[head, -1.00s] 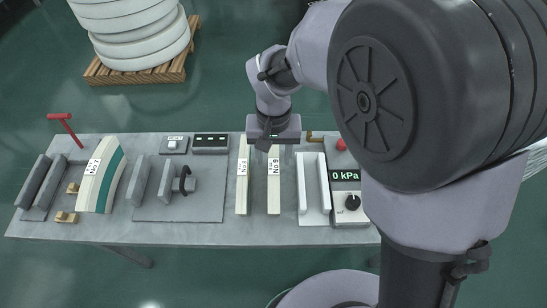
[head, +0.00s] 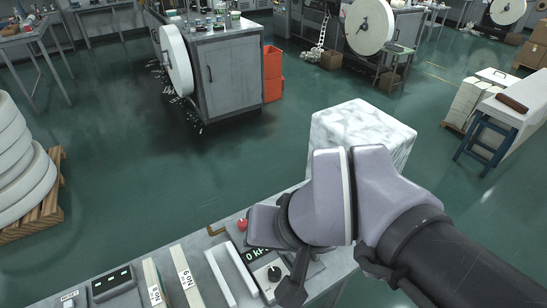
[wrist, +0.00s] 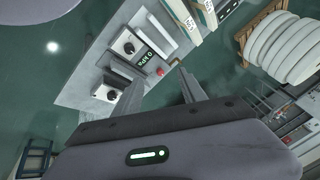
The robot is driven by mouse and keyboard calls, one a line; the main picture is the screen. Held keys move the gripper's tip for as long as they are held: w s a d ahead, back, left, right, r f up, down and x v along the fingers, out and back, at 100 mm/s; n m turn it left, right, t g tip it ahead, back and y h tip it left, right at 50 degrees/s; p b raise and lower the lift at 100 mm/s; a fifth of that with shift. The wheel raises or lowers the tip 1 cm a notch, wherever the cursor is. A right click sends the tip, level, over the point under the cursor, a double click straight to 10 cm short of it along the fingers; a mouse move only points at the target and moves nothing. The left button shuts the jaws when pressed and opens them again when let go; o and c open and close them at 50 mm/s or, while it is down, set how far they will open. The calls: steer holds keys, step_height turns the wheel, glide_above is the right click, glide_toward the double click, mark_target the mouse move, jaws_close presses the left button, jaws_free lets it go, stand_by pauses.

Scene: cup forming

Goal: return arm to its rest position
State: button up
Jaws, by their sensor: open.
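My gripper (wrist: 158,88) shows in the wrist view with its two grey fingers apart and nothing between them. Its fingers point toward the grey bench (wrist: 85,85), over the end with the control boxes. In the head view my folded arm comes in from the lower right, and its purple links cover the right end of the bench (head: 130,258). The fingertips cannot be made out there.
On the bench are a 0 kPa box (head: 272,272), a red button (head: 242,224), a white channel (head: 218,278) and labelled strips (head: 185,272). A pale block (head: 362,130) stands behind my arm. White rings (head: 20,165) sit on a pallet at left.

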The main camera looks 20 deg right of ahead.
steer(key=f+b, duration=0.1)
steer(key=s+d+f+m+b, duration=0.1)
steer(key=shift+s+d+f+t, duration=0.15)
steer(key=shift+s+f+t, duration=0.1)
steer(key=shift+f+t, duration=0.15)
stand_by(0.9)
